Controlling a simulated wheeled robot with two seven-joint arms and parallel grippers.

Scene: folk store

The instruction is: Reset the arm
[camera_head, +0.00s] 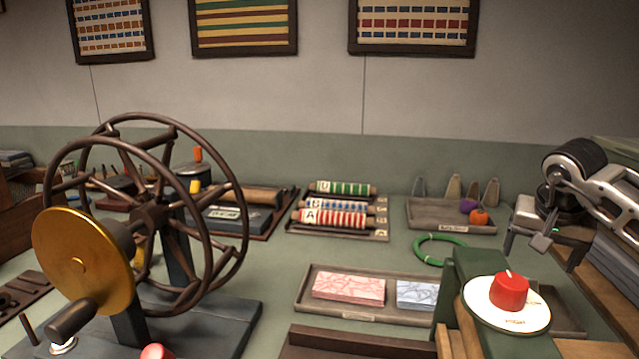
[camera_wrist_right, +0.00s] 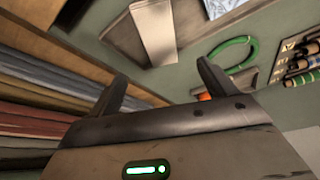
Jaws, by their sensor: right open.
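My right arm (camera_head: 610,190) comes in from the right edge in the head view. My right gripper (camera_head: 541,248) hangs above the right side of the table, behind the dial with the red knob. It is open, and I see nothing between its fingers. In the right wrist view the two dark fingers of the gripper (camera_wrist_right: 160,88) stand apart. My left gripper is not in view.
A large wooden wheel (camera_head: 215,180) with a gold disc (camera_head: 82,262) stands at left. A red knob (camera_head: 509,291) sits at front right. Folded cloths (camera_wrist_right: 40,100) lie near the gripper.

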